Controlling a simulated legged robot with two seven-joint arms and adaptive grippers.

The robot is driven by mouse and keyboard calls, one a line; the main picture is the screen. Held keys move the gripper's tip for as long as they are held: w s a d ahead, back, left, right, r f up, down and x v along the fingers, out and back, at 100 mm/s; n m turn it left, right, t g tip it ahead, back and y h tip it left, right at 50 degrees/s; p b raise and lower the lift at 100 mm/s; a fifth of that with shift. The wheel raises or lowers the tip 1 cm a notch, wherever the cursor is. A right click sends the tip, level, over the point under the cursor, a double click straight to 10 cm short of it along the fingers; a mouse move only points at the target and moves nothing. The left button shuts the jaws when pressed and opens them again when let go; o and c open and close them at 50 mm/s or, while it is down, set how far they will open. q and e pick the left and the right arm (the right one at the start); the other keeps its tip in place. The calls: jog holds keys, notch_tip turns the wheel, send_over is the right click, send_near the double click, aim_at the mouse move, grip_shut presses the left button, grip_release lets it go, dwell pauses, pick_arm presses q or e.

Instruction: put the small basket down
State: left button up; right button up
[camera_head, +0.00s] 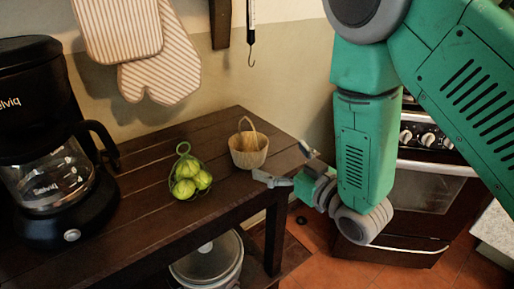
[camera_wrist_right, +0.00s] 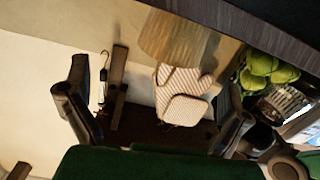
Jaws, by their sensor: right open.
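The small basket (camera_head: 248,152), tan and woven with a thin arched handle, stands upright on the dark wooden shelf table (camera_head: 150,166) near its right end. It also shows at the top of the right wrist view (camera_wrist_right: 172,36), tilted by the camera's roll. My right gripper (camera_head: 284,163) is open and empty just right of the basket, by the table's edge, with its fingers spread towards it. A gap shows between the fingers and the basket. In the right wrist view, both dark fingers are wide apart with nothing between them. My left gripper is not in view.
A wire holder with green fruit (camera_head: 188,178) stands left of the basket. A black coffee maker (camera_head: 52,140) is at far left. Striped oven mitts (camera_head: 158,70) and a hook (camera_head: 251,45) hang on the wall. A stove (camera_head: 425,185) stands at right.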

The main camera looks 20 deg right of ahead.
jog(key=s+d+f+m+g+h, duration=0.1)
jog(key=s+d+f+g+h, duration=0.2)
jog(key=s+f, duration=0.5)
jog(key=s+d+f+m+g+h, duration=0.15)
jog(key=s+f+g, duration=0.35)
jog(key=f, duration=0.6)
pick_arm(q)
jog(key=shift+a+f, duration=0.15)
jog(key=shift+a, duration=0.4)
pick_arm(e)
jog(key=s+d+f+m+g+h, duration=0.1)
jog(key=s+f+g, duration=0.3)
jog(key=s, duration=0.4)
jog(key=s+d+f+m+g, duration=0.1)
jog(key=s+f+g, duration=0.3)
jog(key=s, duration=0.5)
jog(key=shift+f+h, duration=0.35)
jog(key=shift+f, duration=0.5)
